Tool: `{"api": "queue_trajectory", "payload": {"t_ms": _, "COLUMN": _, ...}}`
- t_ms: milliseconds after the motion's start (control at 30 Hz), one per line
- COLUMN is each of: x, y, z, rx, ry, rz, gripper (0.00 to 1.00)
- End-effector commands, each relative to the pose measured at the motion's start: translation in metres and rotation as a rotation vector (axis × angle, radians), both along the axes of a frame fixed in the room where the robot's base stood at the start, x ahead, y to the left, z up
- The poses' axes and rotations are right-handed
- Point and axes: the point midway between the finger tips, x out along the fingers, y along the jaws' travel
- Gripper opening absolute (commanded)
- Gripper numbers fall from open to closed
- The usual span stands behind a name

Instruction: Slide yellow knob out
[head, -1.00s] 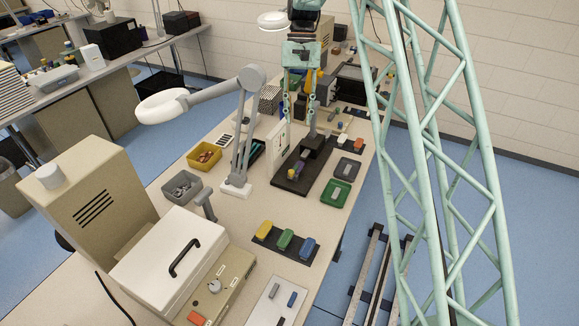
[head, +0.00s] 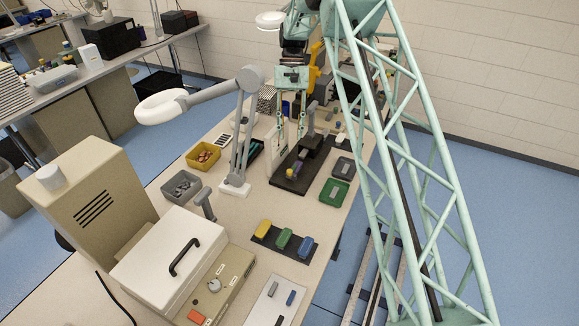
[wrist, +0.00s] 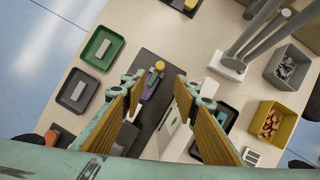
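The yellow knob (wrist: 159,66) shows in the wrist view at the near end of a purple piece on a dark press base (wrist: 165,62). In the head view the knob is small (head: 290,172), at the front end of the dark press base (head: 282,181). My gripper (head: 291,132) hangs above and behind the knob in the head view, over the press. In the wrist view my gripper (wrist: 157,78) has its two wooden-looking fingers apart with nothing held between them. The knob lies beyond the fingertips, between their lines, and appears untouched.
A white upright panel (head: 277,147) stands left of the press. The magnifier lamp's foot (head: 234,188) is further left. Green tray (head: 334,193) and grey tray (head: 344,168) lie right. Yellow (head: 264,228), green and blue blocks sit nearer on a black strip. Bare tabletop lies between.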

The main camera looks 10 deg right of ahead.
Motion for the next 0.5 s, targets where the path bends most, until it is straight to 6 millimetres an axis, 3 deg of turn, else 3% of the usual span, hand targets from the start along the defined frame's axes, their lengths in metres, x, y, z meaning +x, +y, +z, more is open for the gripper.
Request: {"api": "queue_trajectory", "payload": {"t_ms": 500, "x": -0.004, "y": 0.001, "z": -0.011, "rx": 0.0, "ry": 0.0, "rz": 0.0, "gripper": 0.28}}
